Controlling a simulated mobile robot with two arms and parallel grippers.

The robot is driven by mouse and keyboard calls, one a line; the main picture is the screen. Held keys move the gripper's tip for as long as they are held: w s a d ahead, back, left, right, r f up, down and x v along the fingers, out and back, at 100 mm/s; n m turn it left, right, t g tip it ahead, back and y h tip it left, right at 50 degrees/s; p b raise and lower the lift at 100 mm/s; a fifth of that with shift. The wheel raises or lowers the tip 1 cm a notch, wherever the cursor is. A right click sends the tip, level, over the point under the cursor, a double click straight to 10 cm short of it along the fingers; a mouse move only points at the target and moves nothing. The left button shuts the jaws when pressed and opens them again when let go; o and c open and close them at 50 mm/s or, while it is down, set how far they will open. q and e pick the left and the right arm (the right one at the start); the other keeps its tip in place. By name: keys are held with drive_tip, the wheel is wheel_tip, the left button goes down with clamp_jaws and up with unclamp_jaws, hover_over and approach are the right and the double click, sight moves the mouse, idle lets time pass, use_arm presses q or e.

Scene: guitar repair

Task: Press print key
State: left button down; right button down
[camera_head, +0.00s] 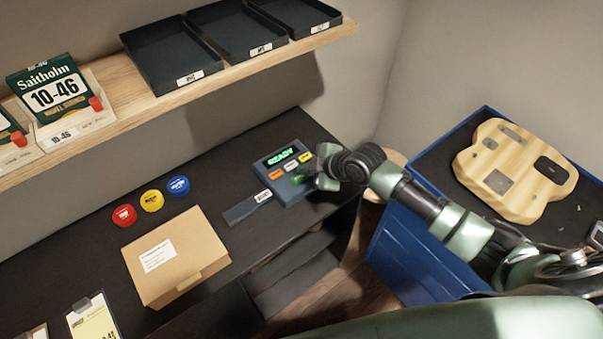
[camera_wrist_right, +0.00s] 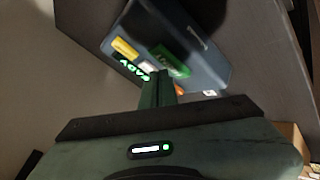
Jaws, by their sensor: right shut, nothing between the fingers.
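A dark grey-blue label device (camera_head: 270,183) stands at the right end of the dark bench, its display (camera_head: 281,156) reading READY in green. Orange (camera_head: 275,174), white (camera_head: 290,166) and yellow (camera_head: 305,157) keys sit below the display. A larger green key (camera_head: 299,178) is partly covered by my right gripper (camera_head: 312,180). In the right wrist view, the shut, empty fingers (camera_wrist_right: 160,74) reach over the device (camera_wrist_right: 200,65) at the green key (camera_wrist_right: 172,62). I cannot tell whether they touch it. My left gripper is out of view.
A cardboard box (camera_head: 176,258) and red (camera_head: 124,215), yellow (camera_head: 152,200) and blue (camera_head: 178,186) round items are on the bench. A shelf (camera_head: 125,88) with black trays (camera_head: 170,58) hangs above. A blue cart (camera_head: 420,255) with a wooden guitar body (camera_head: 515,170) is at right.

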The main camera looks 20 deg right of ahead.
sight(304, 178)
drive_tip(key=shift+r, duration=0.35)
wheel_tip(304, 178, up, 5)
drive_tip(key=p, duration=0.4)
drive_tip(key=shift+p, duration=0.35)
idle(0.5)
